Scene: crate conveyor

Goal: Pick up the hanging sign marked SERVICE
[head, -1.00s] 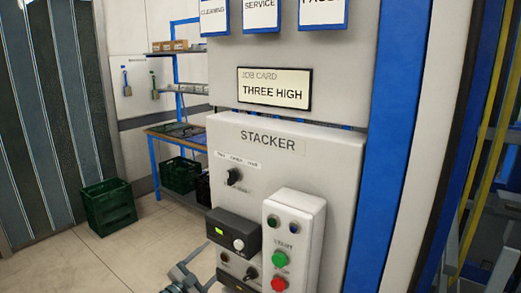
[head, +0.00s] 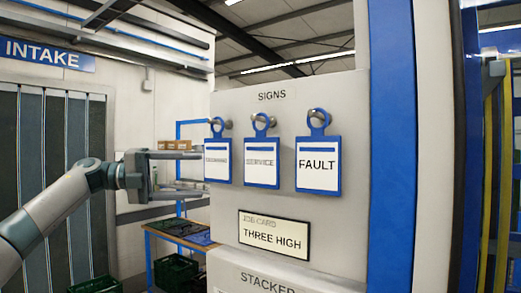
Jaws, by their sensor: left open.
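The SERVICE sign (head: 262,172) is a white card with a blue frame and a blue loop on top. It hangs from a peg on the grey panel, between a sign on its left (head: 217,171) with blurred lettering and the FAULT sign (head: 318,175) on its right. My left gripper (head: 200,171) comes in from the left with its fingers pointing right. It is open, and its fingertips are at the left edge of the leftmost sign in the picture. I cannot tell whether they touch it. The SERVICE sign is further right, clear of the fingers. My right gripper is out of view.
The panel (head: 340,235) carries a SIGNS label and a THREE HIGH job card (head: 274,235) below the signs. A blue upright (head: 398,150) stands to the right. A blue-framed bench (head: 168,237) and dark green crates (head: 175,270) are behind at lower left.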

